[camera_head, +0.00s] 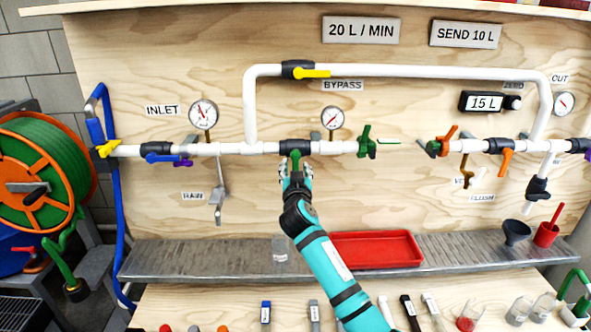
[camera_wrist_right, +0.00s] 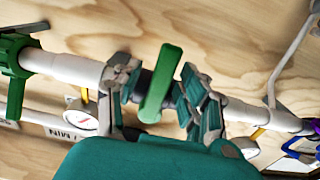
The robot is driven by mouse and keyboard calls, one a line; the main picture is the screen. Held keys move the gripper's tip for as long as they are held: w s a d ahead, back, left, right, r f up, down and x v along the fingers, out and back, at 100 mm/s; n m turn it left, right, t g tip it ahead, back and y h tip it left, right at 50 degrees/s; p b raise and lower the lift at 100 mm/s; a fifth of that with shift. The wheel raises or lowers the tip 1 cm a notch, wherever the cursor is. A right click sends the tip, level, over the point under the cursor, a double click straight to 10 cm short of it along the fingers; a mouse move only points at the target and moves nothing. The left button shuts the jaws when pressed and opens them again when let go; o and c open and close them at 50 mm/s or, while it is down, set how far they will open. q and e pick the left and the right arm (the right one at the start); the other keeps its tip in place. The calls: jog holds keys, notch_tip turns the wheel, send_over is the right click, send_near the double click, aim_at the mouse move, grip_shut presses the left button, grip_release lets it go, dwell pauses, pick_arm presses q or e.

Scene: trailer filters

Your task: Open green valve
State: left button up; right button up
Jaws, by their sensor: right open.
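The green valve handle (camera_head: 295,159) hangs down from a black valve body (camera_head: 295,146) on the white horizontal pipe, below the bypass loop. In the right wrist view the green handle (camera_wrist_right: 160,84) lies crosswise to the pipe. My right gripper (camera_head: 296,175) is at the handle, reaching up from below. In the right wrist view its open fingers (camera_wrist_right: 157,95) stand on both sides of the handle, with gaps visible between. The valve body is partly hidden behind the handle and fingers. My left gripper is not in view.
A yellow bypass valve (camera_head: 310,72) sits above, a blue inlet valve (camera_head: 162,157) to the left. Green clamp-like fittings (camera_head: 367,142) are right along the pipe. A gauge (camera_head: 332,118) is above the pipe. A red tray (camera_head: 375,249) lies on the grey shelf (camera_head: 190,262) below.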

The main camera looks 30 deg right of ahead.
grip_shut()
jog(key=shift+w+d+f, duration=0.1)
jog(key=shift+f, duration=0.05)
dwell(0.5)
